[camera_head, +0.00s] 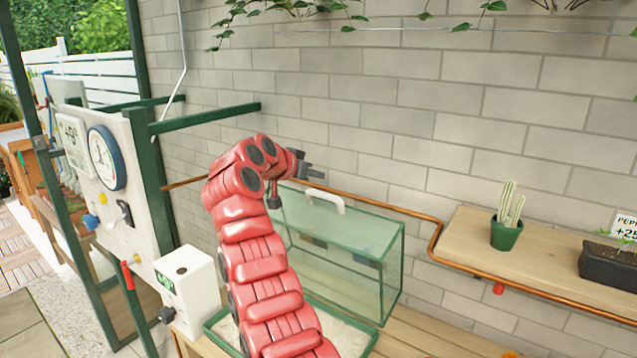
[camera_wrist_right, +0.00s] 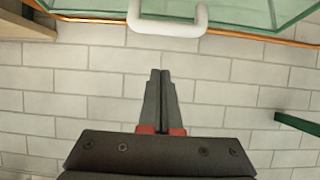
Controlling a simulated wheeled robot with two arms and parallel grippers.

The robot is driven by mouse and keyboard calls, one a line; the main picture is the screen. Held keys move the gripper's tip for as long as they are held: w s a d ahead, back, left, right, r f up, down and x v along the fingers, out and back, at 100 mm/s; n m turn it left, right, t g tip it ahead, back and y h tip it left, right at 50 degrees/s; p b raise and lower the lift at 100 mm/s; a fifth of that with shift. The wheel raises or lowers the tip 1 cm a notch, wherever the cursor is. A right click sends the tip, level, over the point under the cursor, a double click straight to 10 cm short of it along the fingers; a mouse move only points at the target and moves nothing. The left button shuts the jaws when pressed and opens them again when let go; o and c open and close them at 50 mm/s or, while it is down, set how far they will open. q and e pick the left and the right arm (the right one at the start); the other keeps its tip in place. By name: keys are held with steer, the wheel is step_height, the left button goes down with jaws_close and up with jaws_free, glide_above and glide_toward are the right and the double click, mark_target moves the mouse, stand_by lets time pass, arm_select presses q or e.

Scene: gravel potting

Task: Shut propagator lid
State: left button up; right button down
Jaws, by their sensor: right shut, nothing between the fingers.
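The propagator (camera_head: 395,270) is a clear glass box with green edges, standing against the brick wall. Its glass lid (camera_head: 365,222) looks about level across the top; I cannot tell whether it sits fully flush. The lid's white handle (camera_head: 325,198) shows, and in the wrist view the handle (camera_wrist_right: 167,28) is at the top with glass beside it. My right gripper (camera_head: 312,172) is shut and empty, a little above and left of the handle, apart from it. In the wrist view its fingertips (camera_wrist_right: 160,75) are together, below the handle. My red right arm hides the box's left part. My left gripper is not in view.
A copper pipe (camera_head: 437,240) runs along the wall behind the box. A wooden shelf (camera_head: 465,235) at right holds a potted cactus (camera_head: 507,228) and a dark planter (camera_head: 612,265). A white device (camera_head: 188,290) stands left of my arm. A green bar (camera_head: 205,118) juts out at upper left.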

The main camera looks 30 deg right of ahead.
mark_target(325, 194)
steer(key=p+x, duration=0.3)
steer(key=x, duration=0.4)
steer(key=shift+d+r, duration=0.1)
steer(key=shift+d, duration=0.05)
steer(key=shift+p+x, duration=0.75)
steer(key=shift+x, duration=0.25)
steer(key=shift+a+f, duration=0.3)
steer(key=shift+a, duration=0.05)
steer(key=shift+s+a+f+p, duration=0.15)
steer(key=shift+a+p, duration=0.15)
steer(key=shift+a, duration=0.1)
steer(key=shift+s+a+f+p, duration=0.15)
steer(key=shift+a+p, duration=0.1)
steer(key=shift+a, duration=0.2)
steer(key=shift+s+a+f+p, duration=0.3)
steer(key=shift+a+f, duration=0.1)
steer(key=shift+a, duration=0.2)
